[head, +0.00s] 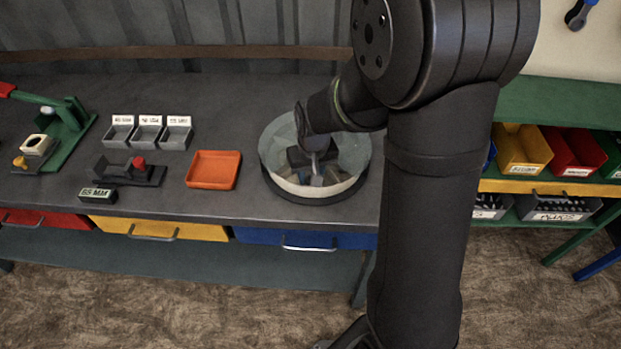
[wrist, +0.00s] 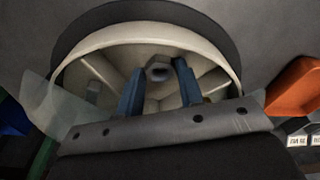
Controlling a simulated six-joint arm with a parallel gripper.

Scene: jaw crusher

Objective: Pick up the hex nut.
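A grey hex nut (wrist: 158,71) with a round hole shows in the wrist view, near the hub of a round, pale, divided bowl (wrist: 93,43). My gripper (wrist: 159,68) has two blue fingers standing apart, one on each side of the nut in the picture. A narrow gap shows between each fingertip and the nut; I cannot tell how far above it the tips are. In the head view the bowl (head: 312,189) has a clear wall and my gripper (head: 317,168) reaches down into it. The nut cannot be made out there.
The bowl's ribs and wall surround my fingers, and a small grey piece (wrist: 93,91) lies in its left part. An orange tray (head: 213,169) stands left of the bowl. Further left are three grey bins (head: 147,133), a dark fixture (head: 128,172) and a green press (head: 68,130).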

